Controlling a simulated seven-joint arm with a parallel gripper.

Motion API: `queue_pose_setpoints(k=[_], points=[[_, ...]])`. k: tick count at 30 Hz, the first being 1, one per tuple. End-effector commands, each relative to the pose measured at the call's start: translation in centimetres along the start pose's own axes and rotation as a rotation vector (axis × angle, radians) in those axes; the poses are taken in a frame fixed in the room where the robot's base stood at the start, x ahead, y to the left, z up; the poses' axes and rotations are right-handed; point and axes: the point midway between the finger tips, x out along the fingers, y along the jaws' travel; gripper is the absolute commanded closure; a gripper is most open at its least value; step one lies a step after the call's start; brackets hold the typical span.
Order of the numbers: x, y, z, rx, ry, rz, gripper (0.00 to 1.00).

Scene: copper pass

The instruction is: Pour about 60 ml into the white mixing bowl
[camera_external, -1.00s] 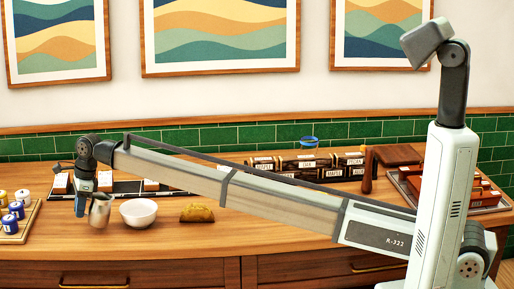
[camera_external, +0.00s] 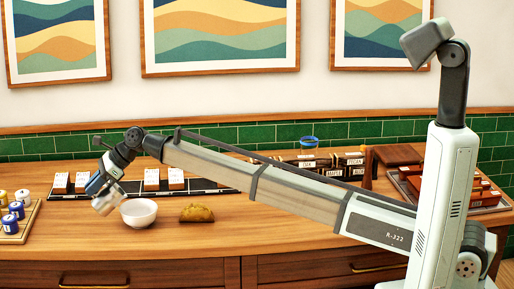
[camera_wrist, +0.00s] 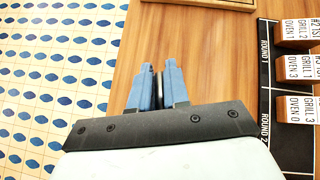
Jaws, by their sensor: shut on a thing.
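The white mixing bowl (camera_external: 138,213) stands upright on the wooden counter. My gripper (camera_external: 99,188) is shut on a small metal jug (camera_external: 107,203), up and to the left of the bowl. The jug is tilted, with its lower end close to the bowl's left rim; I cannot tell whether they touch or whether liquid is flowing. The bowl's inside is mostly hidden. In the wrist view my gripper's blue fingers (camera_wrist: 158,88) close around a thin dark part, and the jug's body is hidden.
Behind stands a black strip with upright white cards (camera_external: 152,178). A tray with blue and white jars (camera_external: 14,220) is at the far left. Counter in front is clear.

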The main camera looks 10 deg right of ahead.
Motion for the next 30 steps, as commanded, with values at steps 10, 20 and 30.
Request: queue_pose_setpoints(k=[10, 20, 30], points=[[-0.4, 0.0, -0.2, 0.005, -0.071, -0.008, 1.00], [-0.8, 0.0, -0.2, 0.009, -0.122, -0.013, 1.00], [-1.6, 0.0, 0.0, 0.014, -0.195, -0.020, 1.00]])
